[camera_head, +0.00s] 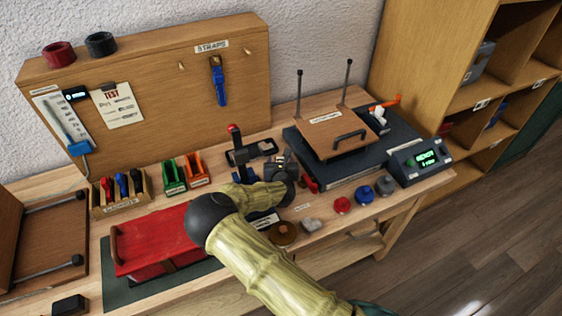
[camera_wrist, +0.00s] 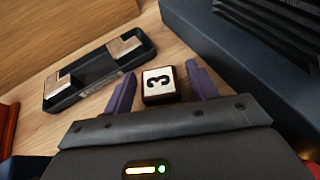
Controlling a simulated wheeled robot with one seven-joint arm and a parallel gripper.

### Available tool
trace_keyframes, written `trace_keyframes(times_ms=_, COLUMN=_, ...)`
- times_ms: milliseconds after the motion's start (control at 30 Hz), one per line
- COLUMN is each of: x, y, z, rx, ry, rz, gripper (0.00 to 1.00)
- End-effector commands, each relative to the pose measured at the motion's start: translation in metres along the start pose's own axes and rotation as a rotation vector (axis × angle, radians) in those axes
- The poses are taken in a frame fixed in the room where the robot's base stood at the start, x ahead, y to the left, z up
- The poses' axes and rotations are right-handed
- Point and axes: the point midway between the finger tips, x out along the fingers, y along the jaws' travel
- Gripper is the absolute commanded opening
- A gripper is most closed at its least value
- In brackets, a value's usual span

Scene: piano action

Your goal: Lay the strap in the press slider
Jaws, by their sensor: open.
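A blue strap (camera_head: 218,84) hangs from a peg under the STRAPS label on the wooden back board. The press (camera_head: 308,165) is a dark blue base with a wooden plate (camera_head: 335,133) and black handle on top, at the right of the bench. I cannot tell which part is its slider. My gripper (camera_head: 280,166) is over the bench left of the press. In the wrist view its two purple fingers (camera_wrist: 160,88) are open, one on each side of a small dark block marked 3 (camera_wrist: 158,85). I cannot tell whether they touch it.
A dark tray with two metal pieces (camera_wrist: 98,68) lies left of the fingers. A dark blue body (camera_wrist: 235,55) stands close on the right. A red box (camera_head: 150,238), a small display unit (camera_head: 418,160) and coloured knobs (camera_head: 342,205) crowd the bench.

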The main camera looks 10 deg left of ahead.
Motion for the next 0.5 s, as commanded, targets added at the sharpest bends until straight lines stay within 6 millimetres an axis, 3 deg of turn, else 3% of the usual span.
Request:
trace_keyframes(times_ms=267, x=-0.008, y=0.000, z=0.002, rx=-0.001, ry=0.001, rz=-0.001, gripper=0.58)
trace_keyframes(times_ms=500, x=-0.040, y=0.000, z=0.001, rx=-0.001, ry=0.001, rz=-0.001, gripper=0.58)
